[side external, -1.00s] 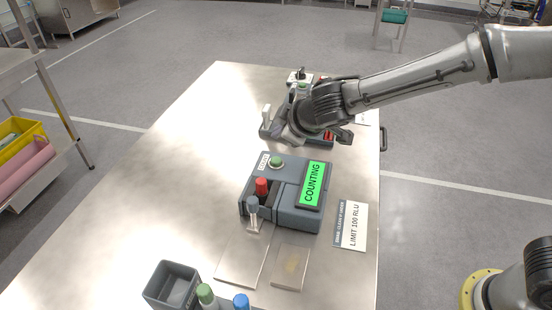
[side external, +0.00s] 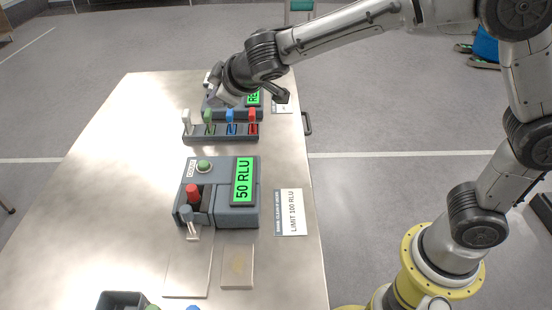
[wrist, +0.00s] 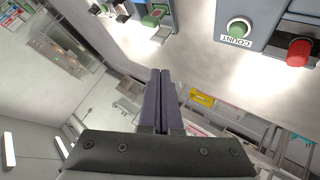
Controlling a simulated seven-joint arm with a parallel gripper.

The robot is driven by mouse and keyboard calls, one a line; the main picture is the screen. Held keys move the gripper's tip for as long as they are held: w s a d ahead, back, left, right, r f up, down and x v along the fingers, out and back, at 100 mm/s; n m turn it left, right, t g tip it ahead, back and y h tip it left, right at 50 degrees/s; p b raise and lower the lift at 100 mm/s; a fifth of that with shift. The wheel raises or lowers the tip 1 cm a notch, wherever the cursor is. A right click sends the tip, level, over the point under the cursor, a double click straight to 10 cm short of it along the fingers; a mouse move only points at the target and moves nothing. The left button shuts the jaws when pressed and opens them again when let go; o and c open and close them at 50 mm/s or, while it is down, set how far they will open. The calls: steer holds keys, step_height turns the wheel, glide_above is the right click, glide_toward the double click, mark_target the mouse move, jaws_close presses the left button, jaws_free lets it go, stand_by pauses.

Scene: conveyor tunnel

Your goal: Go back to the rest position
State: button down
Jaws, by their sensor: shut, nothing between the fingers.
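My gripper (side external: 220,97) is over the far end of the metal table, above and behind the rack in the side view. In the wrist view its two dark fingers (wrist: 160,74) are pressed together with nothing between them. The near grey meter (side external: 220,206) stands mid-table, its green screen (side external: 243,181) reading "50 RLU". Its green COUNT button (side external: 204,166) and red knob (side external: 193,193) also show in the wrist view, as a green button (wrist: 238,29) and red knob (wrist: 299,52). My gripper is apart from this meter.
A dark rack (side external: 221,136) holds white, green, blue and red handled items. A second meter with a green screen (side external: 253,98) stands behind it, partly hidden by my arm. A "LIMIT 100 RLU" card (side external: 289,212), two flat plates and a dark bin (side external: 121,300) lie nearer. The left tabletop is clear.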

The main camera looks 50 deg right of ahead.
steer(key=s+d+r+m+h, duration=0.1)
steer(key=s+d+r+m, duration=0.2)
steer(key=s+d+r, duration=0.35)
steer(key=s+d+r+m+h, duration=0.1)
steer(key=s+d+r+m, duration=0.2)
steer(key=s+d, duration=0.6)
steer(key=s+d+f+m+g, duration=0.2)
steer(key=s+d+f, duration=0.1)
steer(key=s, duration=0.7)
steer(key=s+a+f+n+g+y, duration=0.1)
steer(key=s+a+f+g+y, duration=0.1)
steer(key=s+f, duration=0.5)
steer(key=shift+s+a+f+g+y, duration=0.35)
steer(key=shift+s+a+y, duration=0.15)
steer(key=shift+s+a, duration=0.35)
